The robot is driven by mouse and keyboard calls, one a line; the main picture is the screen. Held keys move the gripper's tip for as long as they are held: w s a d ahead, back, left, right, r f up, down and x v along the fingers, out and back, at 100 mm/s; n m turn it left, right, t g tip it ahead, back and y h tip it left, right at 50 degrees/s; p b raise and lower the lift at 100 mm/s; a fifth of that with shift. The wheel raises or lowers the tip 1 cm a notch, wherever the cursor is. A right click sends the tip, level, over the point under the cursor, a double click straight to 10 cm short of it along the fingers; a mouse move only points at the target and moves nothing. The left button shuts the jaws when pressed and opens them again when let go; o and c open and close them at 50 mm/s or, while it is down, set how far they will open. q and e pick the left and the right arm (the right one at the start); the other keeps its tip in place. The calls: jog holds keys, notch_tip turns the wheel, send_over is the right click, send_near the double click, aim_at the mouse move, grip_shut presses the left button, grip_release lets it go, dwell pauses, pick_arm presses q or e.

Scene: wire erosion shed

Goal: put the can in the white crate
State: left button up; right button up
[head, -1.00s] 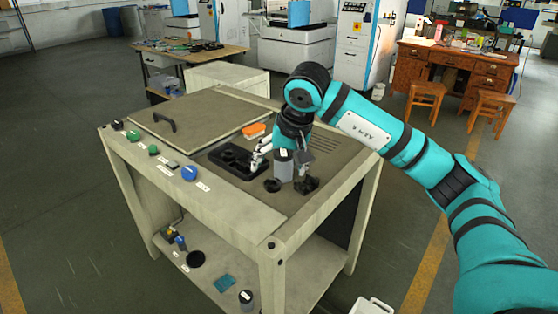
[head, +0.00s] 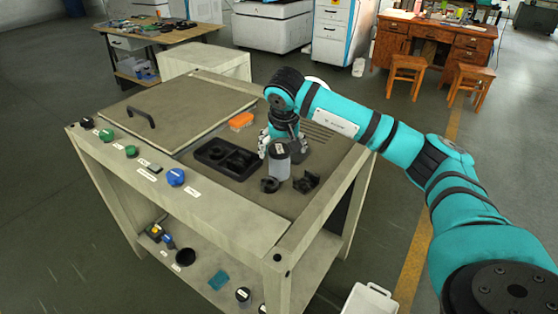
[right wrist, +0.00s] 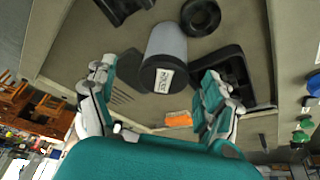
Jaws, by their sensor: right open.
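The can (head: 279,164) is a grey cylinder with a dark top and a white label, upright on the cabinet top. In the right wrist view the can (right wrist: 166,47) lies ahead, between the lines of the spread fingers. My right gripper (head: 279,142) is open just behind the can, one finger to each side; it also shows in the right wrist view (right wrist: 158,88). I cannot tell whether a finger touches the can. The white crate (head: 370,299) stands low at the bottom edge, partly cut off. My left gripper is not in view.
A black ring (head: 270,185) and a black bracket (head: 307,181) lie close to the can. A black tray (head: 203,154) and an orange item (head: 241,120) are near. Knobs line the cabinet's front edge.

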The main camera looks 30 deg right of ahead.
aim_at(280, 162)
jog(key=shift+x, duration=1.05)
jog(key=f, duration=0.2)
jog(key=w+f+p, duration=0.1)
jog(key=f, duration=0.1)
jog(key=shift+a+f, duration=0.1)
jog(key=shift+f, duration=0.1)
jog(key=shift+w+f, duration=0.15)
jog(key=shift+f, duration=0.15)
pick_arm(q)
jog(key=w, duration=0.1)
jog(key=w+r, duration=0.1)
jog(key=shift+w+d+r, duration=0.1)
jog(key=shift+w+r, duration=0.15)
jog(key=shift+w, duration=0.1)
pick_arm(e)
jog(key=c, duration=1.3)
jog(key=shift+r, duration=0.15)
jog(key=shift+c, duration=0.2)
